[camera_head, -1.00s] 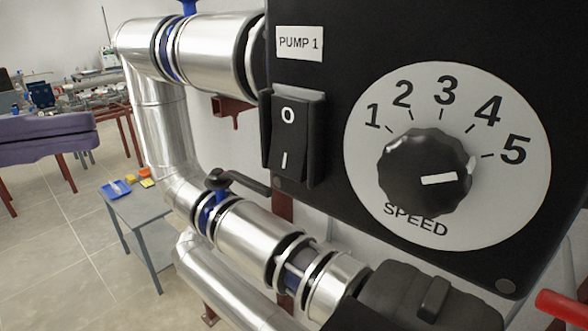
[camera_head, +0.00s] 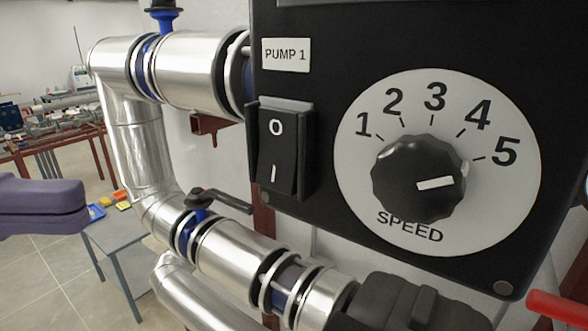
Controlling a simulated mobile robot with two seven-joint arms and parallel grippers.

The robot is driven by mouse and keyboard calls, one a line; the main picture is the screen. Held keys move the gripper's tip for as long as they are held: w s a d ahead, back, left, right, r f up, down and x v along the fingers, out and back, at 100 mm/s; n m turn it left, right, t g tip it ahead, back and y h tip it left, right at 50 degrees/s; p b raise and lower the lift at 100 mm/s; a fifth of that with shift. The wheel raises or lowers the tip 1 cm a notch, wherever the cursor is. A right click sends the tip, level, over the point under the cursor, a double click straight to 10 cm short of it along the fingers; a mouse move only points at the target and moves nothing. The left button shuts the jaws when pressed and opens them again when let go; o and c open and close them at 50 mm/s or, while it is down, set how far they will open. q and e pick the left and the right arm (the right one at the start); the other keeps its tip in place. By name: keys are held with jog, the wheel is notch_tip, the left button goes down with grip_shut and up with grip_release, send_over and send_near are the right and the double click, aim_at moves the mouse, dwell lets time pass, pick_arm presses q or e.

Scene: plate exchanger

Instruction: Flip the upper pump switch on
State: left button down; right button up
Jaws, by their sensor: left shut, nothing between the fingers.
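The upper pump switch (camera_head: 276,152) is a black rocker marked O at the top and I at the bottom. It sits on the black control panel (camera_head: 330,50) under the white PUMP 1 label (camera_head: 286,55). I cannot tell for sure which end of the rocker is pressed in. My left gripper (camera_head: 84,206) is purple and comes in from the left edge. Its fingers are shut and empty, in the picture well left of the switch and apart from it. My right gripper is not in view.
A black speed knob (camera_head: 418,178) on a white dial is right of the switch. Shiny pipes (camera_head: 185,72) with a black-handled valve (camera_head: 218,200) run left of and below the panel. A grey side table (camera_head: 122,240) holds small coloured trays. A red bar (camera_head: 560,308) shows at lower right.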

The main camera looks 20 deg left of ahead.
aim_at(286, 187)
pick_arm(q)
jog(key=w+d, duration=0.2)
jog(key=w+d+p, duration=0.1)
jog(key=w+d, duration=0.1)
jog(key=w+d+f+p, duration=0.1)
jog(key=w+d, duration=0.1)
jog(key=d, duration=0.1)
jog(key=shift+w, duration=0.15)
dwell(0.3)
jog(key=shift+f, duration=0.1)
